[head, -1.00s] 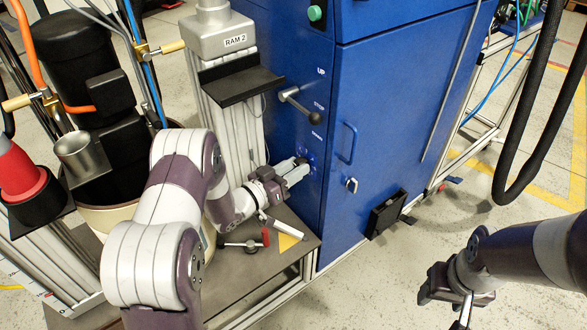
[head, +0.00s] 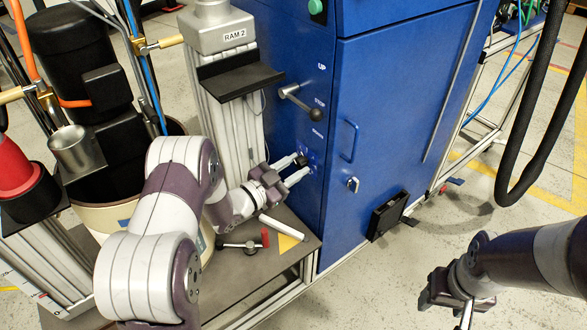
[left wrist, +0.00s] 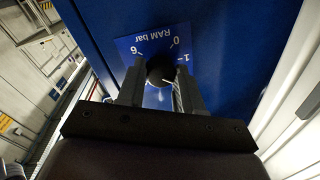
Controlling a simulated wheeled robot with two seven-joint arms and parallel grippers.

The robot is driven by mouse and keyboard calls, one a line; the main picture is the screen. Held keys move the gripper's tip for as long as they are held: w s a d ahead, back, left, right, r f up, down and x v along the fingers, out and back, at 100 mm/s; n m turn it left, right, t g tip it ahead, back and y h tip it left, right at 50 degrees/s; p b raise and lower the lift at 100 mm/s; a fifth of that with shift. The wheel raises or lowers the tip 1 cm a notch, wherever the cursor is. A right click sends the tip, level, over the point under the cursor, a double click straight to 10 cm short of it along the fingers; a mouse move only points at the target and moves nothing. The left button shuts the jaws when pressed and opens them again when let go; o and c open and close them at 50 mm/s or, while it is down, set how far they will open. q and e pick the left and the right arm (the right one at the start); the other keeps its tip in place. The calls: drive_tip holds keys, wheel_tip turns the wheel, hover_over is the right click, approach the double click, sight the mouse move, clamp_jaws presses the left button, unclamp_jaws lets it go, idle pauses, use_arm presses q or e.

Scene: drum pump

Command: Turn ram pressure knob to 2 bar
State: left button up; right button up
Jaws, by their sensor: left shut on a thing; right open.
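The ram pressure knob (left wrist: 160,68) is a small black knob on a blue plate (left wrist: 135,47) on the blue cabinet's front. The plate reads "RAM bar", upside down in the left wrist view, with 0, 1 and 6 visible. Other marks are hidden by the fingers, and I cannot read the knob's setting. My left gripper (head: 300,168) reaches the knob from the left, its fingers shut on the knob's two sides. It also shows in the left wrist view (left wrist: 160,85). My right gripper (head: 462,308) is open and empty, above the floor at the lower right.
The blue cabinet (head: 385,100) has a lever (head: 300,101) marked UP, STOP and DOWN above the knob. A door handle (head: 350,141) is right of it. The RAM 2 column (head: 225,120) stands close to the left. A red-handled tool (head: 245,244) lies on the low platform.

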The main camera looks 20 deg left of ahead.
idle(0.5)
use_arm(q)
drive_tip(key=o, duration=1)
drive_tip(key=shift+o, duration=0.2)
drive_tip(key=shift+s, duration=0.1)
drive_tip(key=p+v, duration=0.3)
drive_tip(key=v, duration=0.9)
drive_tip(key=shift+s+a, duration=0.2)
drive_tip(key=shift+f, duration=0.1)
